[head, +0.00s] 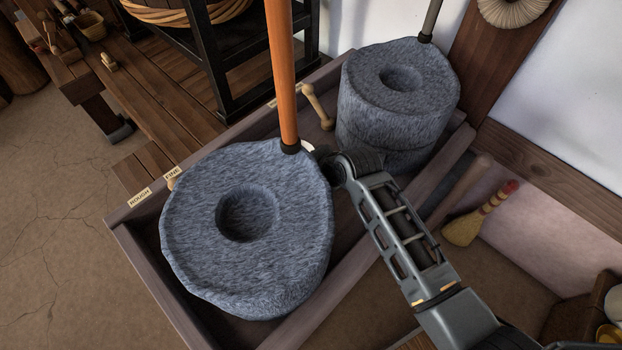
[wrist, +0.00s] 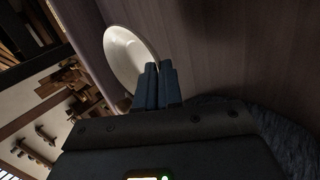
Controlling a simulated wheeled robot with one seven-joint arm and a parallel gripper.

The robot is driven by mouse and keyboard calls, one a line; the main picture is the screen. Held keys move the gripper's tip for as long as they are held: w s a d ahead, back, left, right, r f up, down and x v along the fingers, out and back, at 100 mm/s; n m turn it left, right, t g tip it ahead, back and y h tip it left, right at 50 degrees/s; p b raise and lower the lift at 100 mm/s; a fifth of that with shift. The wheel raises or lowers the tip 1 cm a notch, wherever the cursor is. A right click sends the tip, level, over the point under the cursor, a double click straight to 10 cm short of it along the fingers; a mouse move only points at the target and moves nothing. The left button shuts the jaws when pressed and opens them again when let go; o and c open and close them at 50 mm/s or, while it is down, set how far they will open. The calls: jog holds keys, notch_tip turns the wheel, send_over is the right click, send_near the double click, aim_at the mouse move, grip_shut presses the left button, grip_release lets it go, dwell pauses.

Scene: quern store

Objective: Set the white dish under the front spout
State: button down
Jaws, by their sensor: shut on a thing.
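The white dish (wrist: 128,52) shows in the wrist view, with its pale hollow side in sight. My gripper (wrist: 159,70) is shut on the dish's rim, the two dark fingers close together at its edge. In the head view only a small white bit of the dish (head: 307,146) shows, between the front quern (head: 185,220) and my wrist. The front quern is a grey round stone with a central hollow and an orange upright handle (head: 282,75). I cannot make out the front spout; the stone and my arm cover that area.
A wooden trough (head: 150,262) surrounds the front quern and a taller back quern (head: 375,115). A wooden pestle (head: 318,106) lies between them. A small brush (head: 480,215) is at the right. "ROUGH" and "FINE" labels (head: 140,197) mark the trough's left edge. Open floor lies left.

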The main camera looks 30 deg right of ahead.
jog(key=shift+f+b, duration=0.4)
jog(key=shift+f, duration=1.75)
jog(key=shift+f, duration=0.1)
jog(key=c, duration=1.7)
grip_release()
jog(key=shift+f, duration=0.1)
jog(key=shift+c, duration=0.2)
jog(key=shift+o, duration=0.9)
jog(key=shift+r, duration=0.2)
jog(key=p+v, duration=0.2)
jog(key=v, duration=1)
jog(key=shift+s+f, duration=0.1)
